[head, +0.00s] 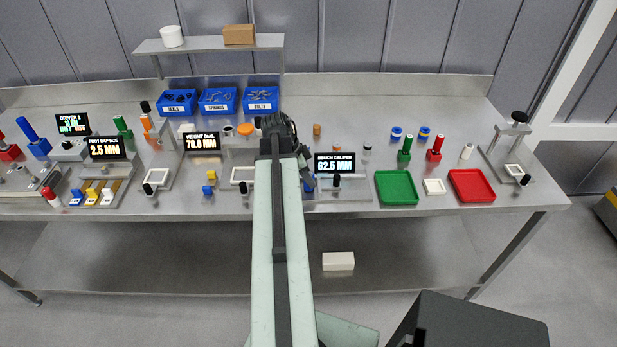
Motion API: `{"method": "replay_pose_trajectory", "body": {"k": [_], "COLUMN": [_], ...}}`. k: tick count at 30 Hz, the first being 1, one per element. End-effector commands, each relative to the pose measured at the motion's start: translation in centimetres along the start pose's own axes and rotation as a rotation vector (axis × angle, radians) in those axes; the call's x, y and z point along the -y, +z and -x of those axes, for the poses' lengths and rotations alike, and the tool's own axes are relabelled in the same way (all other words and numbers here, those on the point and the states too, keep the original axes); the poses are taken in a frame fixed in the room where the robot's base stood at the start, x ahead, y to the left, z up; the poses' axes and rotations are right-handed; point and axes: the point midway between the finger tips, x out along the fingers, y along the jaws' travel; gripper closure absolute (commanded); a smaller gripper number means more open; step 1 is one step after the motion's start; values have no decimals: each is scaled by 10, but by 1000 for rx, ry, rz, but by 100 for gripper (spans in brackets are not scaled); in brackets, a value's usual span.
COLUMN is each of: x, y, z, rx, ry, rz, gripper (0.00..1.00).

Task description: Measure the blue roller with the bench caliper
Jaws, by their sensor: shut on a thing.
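The bench caliper (350,190) stands on the bench just right of my arm, and its display (335,163) reads 62.5 MM. A small part of the blue roller (309,185) shows at the caliper's left end, beside my arm. My gripper (307,177) is shut on the roller there. My arm hides most of the fingers and much of the roller. I cannot tell whether the roller touches the caliper's jaws.
A green tray (397,188), a white block (434,187) and a red tray (472,186) lie to the right. The height dial display (202,143) stands left of my arm. Blue bins (218,101) line the back. Small loose parts lie around.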

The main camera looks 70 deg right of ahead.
Motion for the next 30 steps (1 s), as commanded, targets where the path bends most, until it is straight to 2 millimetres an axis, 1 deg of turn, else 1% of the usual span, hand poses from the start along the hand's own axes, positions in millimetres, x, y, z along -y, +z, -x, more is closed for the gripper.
{"method": "replay_pose_trajectory", "body": {"k": [9, 10, 11, 12, 23, 26, 30], "x": [0, 0, 0, 0, 0, 0, 0], "y": [2, 2, 2, 2, 1, 0, -2], "z": [-7, -6, -6, -6, -4, 4, 27], "rx": [0, 0, 0, 0, 0, 0, 0], "ry": [0, 0, 0, 0, 1, 1, 1], "rz": [-1, -1, -1, -1, -1, -1, -1], "gripper": [100, 62, 54, 43, 42, 42, 42]}}
